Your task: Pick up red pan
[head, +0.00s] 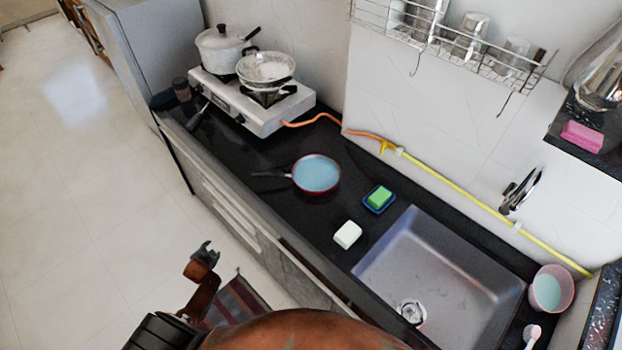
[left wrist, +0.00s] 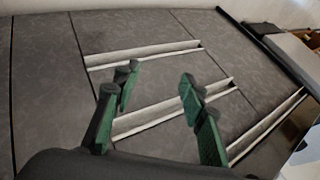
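The red pan (head: 317,174) sits on the black countertop, with a red rim, a light blue inside and a dark handle pointing left toward the counter's front edge. My left gripper (head: 207,250) is in front of the counter, out over the floor side, left of and below the pan in the head view. It is apart from the pan. In the left wrist view its two green-padded fingers (left wrist: 160,77) are spread with nothing between them, facing grey cabinet fronts. The pan does not show in the left wrist view. My right gripper is not in view.
A white stove (head: 255,112) with a pot (head: 219,50) and a second pan (head: 266,70) stands behind left. A white block (head: 347,234), a green sponge (head: 380,197) on a blue dish and a sink (head: 440,275) lie right of the pan. Cabinet handles (left wrist: 150,58) protrude.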

